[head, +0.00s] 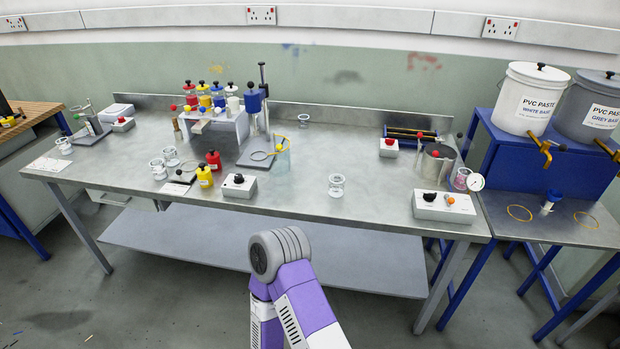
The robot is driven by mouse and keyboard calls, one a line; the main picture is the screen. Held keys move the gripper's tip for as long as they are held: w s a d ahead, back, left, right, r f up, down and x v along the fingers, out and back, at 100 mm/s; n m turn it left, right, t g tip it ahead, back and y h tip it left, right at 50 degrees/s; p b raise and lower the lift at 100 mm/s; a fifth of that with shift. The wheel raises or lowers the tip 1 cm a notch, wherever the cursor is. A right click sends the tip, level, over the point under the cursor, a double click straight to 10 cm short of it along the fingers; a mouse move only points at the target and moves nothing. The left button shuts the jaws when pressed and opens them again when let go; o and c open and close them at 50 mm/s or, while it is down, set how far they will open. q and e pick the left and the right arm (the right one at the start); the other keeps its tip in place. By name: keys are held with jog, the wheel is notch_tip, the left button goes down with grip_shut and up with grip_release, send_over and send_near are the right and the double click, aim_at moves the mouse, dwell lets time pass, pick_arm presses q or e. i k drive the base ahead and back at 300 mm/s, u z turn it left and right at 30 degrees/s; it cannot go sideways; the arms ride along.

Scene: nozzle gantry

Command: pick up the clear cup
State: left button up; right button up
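Several small clear cups stand on the metal bench (290,205). One clear cup (336,186) stands alone near the front edge, right of centre. Another clear cup (303,121) is farther back. A pair, one clear cup (158,169) and a second clear cup (170,156), stands at the left, and one more clear cup (64,146) is at the far left. I cannot tell which one the task means. Neither gripper is in view. Only a purple and grey part of my arm shows at the bottom middle, in front of the bench and touching no cup.
A bottle rack (213,122) stands behind. The bench around the front cup is clear.

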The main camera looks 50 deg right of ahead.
aim_at(336, 187)
jog(key=z, duration=0.55)
jog(key=i, duration=0.95)
jog(key=z, duration=0.85)
